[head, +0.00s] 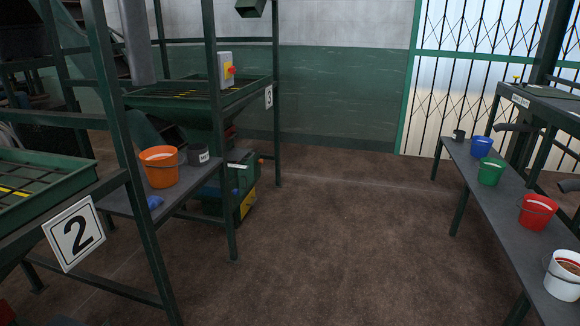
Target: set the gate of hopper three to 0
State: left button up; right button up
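Hopper three (190,100) stands at the back left, a green framed hopper with a grated top. A white plate with the number 3 (268,96) is on its right corner post. Under its funnel is a small pale strip (238,166) with a small orange part (262,161) to its right. These may belong to the gate, but they are too small to read, and the gate's setting cannot be told. A frame post partly hides the area under the funnel. Neither of my grippers shows in the head view.
Hopper two, with its number 2 plate (74,233), stands at the near left. A grey bench (180,199) holds an orange bucket (159,166) and a dark pot (198,155). A right bench (484,187) holds several buckets. The brown floor between is clear.

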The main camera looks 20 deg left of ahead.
aim_at(237, 155)
jog(key=u, duration=0.4)
jog(key=i, duration=2.3)
jog(key=u, duration=0.75)
